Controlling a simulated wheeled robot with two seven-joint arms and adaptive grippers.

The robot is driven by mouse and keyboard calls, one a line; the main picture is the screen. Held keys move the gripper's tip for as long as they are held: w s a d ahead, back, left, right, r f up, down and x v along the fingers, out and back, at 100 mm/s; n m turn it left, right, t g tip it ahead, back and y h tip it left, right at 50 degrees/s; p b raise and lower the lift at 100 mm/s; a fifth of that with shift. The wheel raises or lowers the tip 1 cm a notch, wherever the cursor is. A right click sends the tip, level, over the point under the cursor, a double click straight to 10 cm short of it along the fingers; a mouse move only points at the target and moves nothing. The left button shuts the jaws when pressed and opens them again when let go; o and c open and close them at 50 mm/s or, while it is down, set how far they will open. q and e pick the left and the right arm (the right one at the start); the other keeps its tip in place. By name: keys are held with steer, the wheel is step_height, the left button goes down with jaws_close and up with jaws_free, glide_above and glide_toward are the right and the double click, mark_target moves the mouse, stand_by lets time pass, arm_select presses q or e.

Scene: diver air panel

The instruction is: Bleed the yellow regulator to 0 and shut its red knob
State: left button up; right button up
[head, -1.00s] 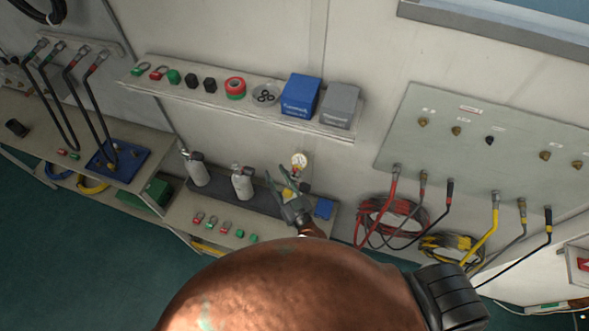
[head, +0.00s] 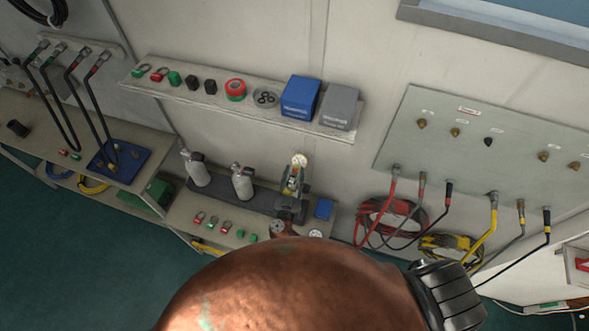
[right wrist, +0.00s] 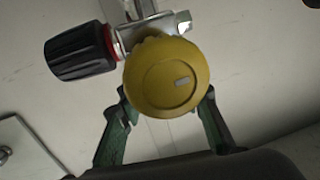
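The yellow regulator's round cap (right wrist: 167,82) faces the camera in the right wrist view, with a pale slot mark on it. A black knob with a red ring (right wrist: 82,52) sticks out to its left. My right gripper (right wrist: 167,98) has its green-padded fingers against the cap's two sides. In the head view the right gripper (head: 293,186) is at the regulator on the bench rack, under a small white gauge (head: 299,160). The gauge's needle is too small to read. My left gripper is not in view.
Two grey cylinders (head: 243,183) stand on the dark rack to the left. A shelf (head: 215,98) with boxes and fittings hangs above. Red hoses (head: 392,216) and a grey panel (head: 455,150) are at the right. Several small fittings lie along the bench front.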

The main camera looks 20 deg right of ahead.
steer(key=shift+x, duration=0.85)
steer(key=shift+c, duration=0.3)
jaws_close()
